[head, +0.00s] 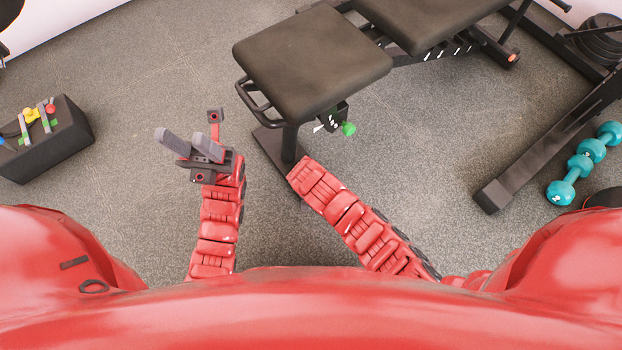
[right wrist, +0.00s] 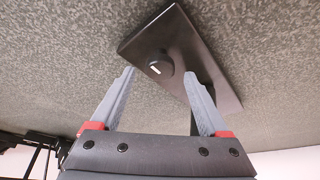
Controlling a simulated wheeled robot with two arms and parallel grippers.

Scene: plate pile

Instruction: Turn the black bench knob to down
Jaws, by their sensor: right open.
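The black knob (right wrist: 160,63) shows in the right wrist view, round with a white mark toward its lower left, against a dark flat plate (right wrist: 150,30). My right gripper (right wrist: 160,80) is open, its two grey fingers apart with the knob seen in the gap between their tips. I cannot tell whether either finger touches it. In the head view the black padded bench (head: 310,62) hides the black knob, and my right gripper is out of sight at the bench's near post. My left gripper (head: 180,140) is open and empty, left of the bench.
A green knob (head: 348,128) sits under the bench seat. A black box (head: 62,145) with coloured parts stands at the left. Teal dumbbells (head: 570,180) lie at the right by a dark frame (head: 540,150).

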